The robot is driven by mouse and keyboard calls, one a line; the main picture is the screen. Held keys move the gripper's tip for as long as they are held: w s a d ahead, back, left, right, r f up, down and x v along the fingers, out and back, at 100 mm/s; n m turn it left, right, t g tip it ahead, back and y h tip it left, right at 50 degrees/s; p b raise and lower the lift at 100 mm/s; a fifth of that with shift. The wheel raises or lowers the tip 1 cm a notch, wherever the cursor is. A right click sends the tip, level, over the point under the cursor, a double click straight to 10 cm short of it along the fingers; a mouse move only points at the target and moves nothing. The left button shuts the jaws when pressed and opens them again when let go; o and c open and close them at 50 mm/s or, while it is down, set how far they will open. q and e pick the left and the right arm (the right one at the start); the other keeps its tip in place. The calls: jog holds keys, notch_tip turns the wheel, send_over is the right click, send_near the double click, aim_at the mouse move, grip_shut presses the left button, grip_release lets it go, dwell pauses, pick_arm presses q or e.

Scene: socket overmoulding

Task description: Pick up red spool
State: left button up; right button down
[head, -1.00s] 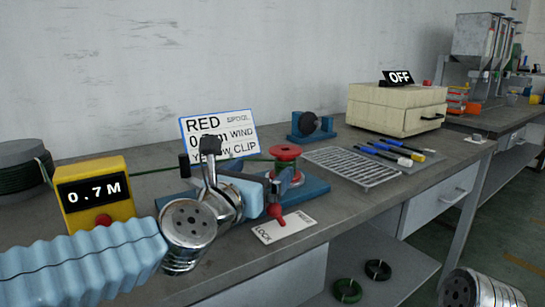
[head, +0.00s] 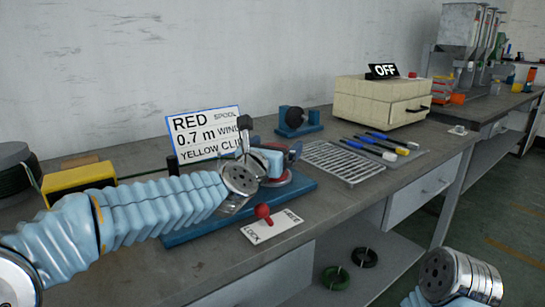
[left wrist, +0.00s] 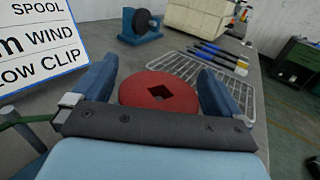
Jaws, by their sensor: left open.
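The red spool (left wrist: 160,95) is a round red disc with a dark square hole, seen from above in the left wrist view. In the head view only its edge (head: 272,182) shows behind my left gripper (head: 278,155). The spool sits at the blue winding base (head: 188,230). In the left wrist view my left gripper (left wrist: 158,84) is open, with one blue finger on each side of the spool. I cannot tell whether the fingers touch it. My right arm shows at the lower right of the head view, but its gripper is out of view.
A sign (head: 205,135) reads RED SPOOL, 0.7 m WIND, YELLOW CLIP. A yellow box (head: 78,180) is at left. A wire rack (head: 343,161), blue-handled tools (head: 380,146) and a beige OFF box (head: 385,102) lie to the right.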

pick_arm(q)
jog(key=c, duration=1)
